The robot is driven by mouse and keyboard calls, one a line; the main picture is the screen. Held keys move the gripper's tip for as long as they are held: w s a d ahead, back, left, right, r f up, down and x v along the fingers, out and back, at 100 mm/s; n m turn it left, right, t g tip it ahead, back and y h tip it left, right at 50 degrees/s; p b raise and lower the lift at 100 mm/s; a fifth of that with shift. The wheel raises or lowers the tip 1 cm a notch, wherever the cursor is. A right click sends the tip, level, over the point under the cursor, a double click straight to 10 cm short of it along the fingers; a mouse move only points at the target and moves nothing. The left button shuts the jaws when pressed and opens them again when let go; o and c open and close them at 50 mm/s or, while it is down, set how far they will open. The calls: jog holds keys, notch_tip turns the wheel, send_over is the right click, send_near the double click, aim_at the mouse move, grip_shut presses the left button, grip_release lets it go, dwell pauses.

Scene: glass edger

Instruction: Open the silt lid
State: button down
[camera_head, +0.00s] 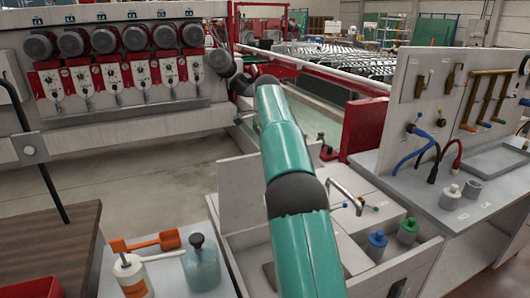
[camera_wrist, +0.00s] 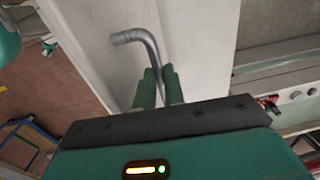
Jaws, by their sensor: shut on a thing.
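In the wrist view, my gripper (camera_wrist: 160,80) has its two green fingers shut on a bent grey metal handle (camera_wrist: 140,38). The handle stands against a pale panel (camera_wrist: 200,55), which looks like the silt lid. The lower part of the handle is hidden between the fingers and behind the gripper body. A pale upright panel (camera_head: 238,190) stands left of the arm at the open-topped pale box (camera_head: 250,238). I cannot tell for sure that it is the same panel.
A grey side bench (camera_head: 470,212) on the right carries hoses and bottles. Blue- and green-capped bottles (camera_head: 377,246) stand right of my arm. The edging machine (camera_head: 110,120) with several motors stands behind open floor.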

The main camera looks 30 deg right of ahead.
jog(key=shift+a+f, duration=0.2)
jog(key=shift+f, duration=0.1)
jog(key=c, duration=1.5)
grip_release()
jog(key=shift+w, duration=0.1)
jog(key=shift+d+r, duration=0.15)
jog(key=shift+r, duration=0.05)
jog(key=shift+r, duration=1.4)
jog(key=s+a+r, duration=0.1)
jog(key=s+r, duration=0.2)
jog(key=s, duration=0.1)
jog(key=s+a+r, duration=0.1)
jog(key=s+r, duration=0.3)
jog(key=s, duration=0.1)
jog(key=s+a+r, duration=0.2)
jog(key=s+r, duration=0.1)
jog(key=s, duration=0.1)
jog(key=shift+s+r, duration=0.15)
jog(key=shift+s, duration=0.25)
